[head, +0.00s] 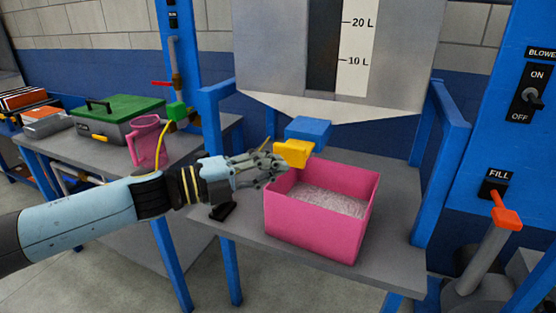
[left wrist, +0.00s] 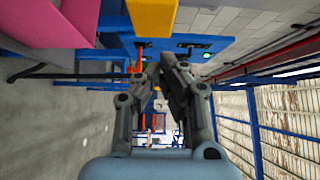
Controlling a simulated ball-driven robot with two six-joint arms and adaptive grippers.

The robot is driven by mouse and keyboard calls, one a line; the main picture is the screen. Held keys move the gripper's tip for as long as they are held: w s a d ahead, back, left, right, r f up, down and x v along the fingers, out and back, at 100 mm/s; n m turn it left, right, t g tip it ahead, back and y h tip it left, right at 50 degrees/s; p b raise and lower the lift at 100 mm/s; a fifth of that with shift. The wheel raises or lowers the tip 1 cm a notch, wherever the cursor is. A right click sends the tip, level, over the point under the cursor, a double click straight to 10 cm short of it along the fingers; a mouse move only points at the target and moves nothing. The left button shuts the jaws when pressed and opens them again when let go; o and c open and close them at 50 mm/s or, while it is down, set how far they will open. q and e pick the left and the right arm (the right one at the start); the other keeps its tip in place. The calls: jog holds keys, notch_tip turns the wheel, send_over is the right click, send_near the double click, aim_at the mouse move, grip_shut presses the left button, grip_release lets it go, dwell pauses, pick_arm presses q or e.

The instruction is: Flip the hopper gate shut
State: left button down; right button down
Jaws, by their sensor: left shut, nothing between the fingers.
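The hopper (head: 270,60) is a grey metal body with a level scale marked 10 L and 20 L. Under its spout is a blue block (head: 308,130) with a yellow block-shaped handle (head: 293,152) in front, which I take for the gate. The yellow part also shows at the top of the left wrist view (left wrist: 152,17). My left gripper (head: 280,162) is shut and empty, its fingertips right beside the yellow handle's left side; I cannot tell if they touch. It also shows in the left wrist view (left wrist: 168,68). My right gripper is not in view.
A pink bin (head: 312,232) with pale granules stands on the grey shelf below the spout. Blue frame posts (head: 440,130) flank it. On the left bench are a pink jug (head: 148,143) and a green-lidded toolbox (head: 115,122). A red FILL lever (head: 507,215) is at right.

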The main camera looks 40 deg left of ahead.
aim_at(278, 151)
pick_arm(q)
jog(key=w, duration=0.2)
jog(key=shift+w+a, duration=0.3)
jog(key=shift+a, duration=0.1)
jog(key=w, duration=0.2)
jog(key=w+a, duration=0.1)
jog(key=w, duration=0.2)
jog(key=shift+a+f, duration=0.1)
